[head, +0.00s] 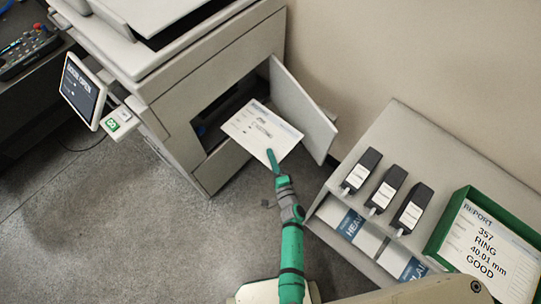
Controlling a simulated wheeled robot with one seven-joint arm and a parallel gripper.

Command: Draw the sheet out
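The white printed sheet (257,138) sticks out of the open side compartment (222,115) of the printer. Its inner end lies at the dark opening, and its near end hangs clear outside. My gripper (271,154) meets the sheet's near lower edge, and the fingertip overlaps it in this view. The gripper is seen edge-on as one narrow green shape, so I cannot tell whether its fingers are closed on the paper. The printer door (302,112) stands open to the right of the sheet.
The printer's tilted screen (83,90) reads "DOOR OPEN". At right, a grey stand (443,163) holds three black labelled cartridges (388,188) and a green-framed report board (437,238). A control panel (28,50) lies at upper left. The floor (130,220) at lower left is clear.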

